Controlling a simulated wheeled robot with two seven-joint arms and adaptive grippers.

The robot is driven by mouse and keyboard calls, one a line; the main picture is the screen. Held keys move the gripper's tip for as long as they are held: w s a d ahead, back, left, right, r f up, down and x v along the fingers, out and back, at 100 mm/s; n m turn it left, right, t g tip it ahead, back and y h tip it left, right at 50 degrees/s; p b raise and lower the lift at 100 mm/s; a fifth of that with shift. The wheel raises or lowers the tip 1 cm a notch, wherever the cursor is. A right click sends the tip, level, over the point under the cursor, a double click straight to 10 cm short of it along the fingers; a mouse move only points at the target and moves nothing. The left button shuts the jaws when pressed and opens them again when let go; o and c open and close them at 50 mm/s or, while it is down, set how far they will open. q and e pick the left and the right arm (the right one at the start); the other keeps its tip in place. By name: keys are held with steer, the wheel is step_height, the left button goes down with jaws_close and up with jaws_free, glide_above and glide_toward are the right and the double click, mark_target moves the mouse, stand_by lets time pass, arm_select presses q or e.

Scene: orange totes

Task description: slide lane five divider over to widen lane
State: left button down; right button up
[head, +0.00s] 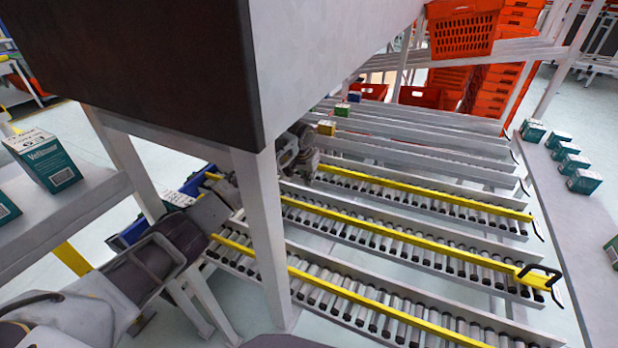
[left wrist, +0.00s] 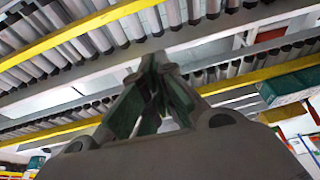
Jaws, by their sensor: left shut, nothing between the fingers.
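Several yellow divider bars lie lengthwise over the roller lanes in the head view: a far one (head: 430,194), a middle one (head: 400,237) and a near one (head: 385,306). I cannot tell which belongs to lane five. My left gripper (head: 309,168) is near the left end of the far bar, partly hidden by a grey post. In the left wrist view its fingers (left wrist: 152,65) are shut and empty, with roller lanes and a yellow bar (left wrist: 85,37) beyond. Contact cannot be told. My right gripper is not in view.
A large dark and grey box (head: 330,60) on a post (head: 262,220) blocks part of the view. Teal cartons stand on a left shelf (head: 75,215) and a right ledge (head: 575,225). Orange totes (head: 463,30) are stacked at the back.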

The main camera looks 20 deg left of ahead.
mark_target(313, 191)
arm_select(q)
steer(key=shift+x, duration=4)
steer(key=shift+s+a, duration=0.1)
steer(key=shift+s, duration=0.75)
steer(key=shift+s+a, duration=0.1)
steer(key=shift+s, duration=0.1)
steer(key=shift+s+a, duration=0.1)
steer(key=shift+s, duration=0.35)
steer(key=shift+s+a+p, duration=0.1)
steer(key=shift+s+p, duration=0.2)
steer(key=shift+s, duration=0.25)
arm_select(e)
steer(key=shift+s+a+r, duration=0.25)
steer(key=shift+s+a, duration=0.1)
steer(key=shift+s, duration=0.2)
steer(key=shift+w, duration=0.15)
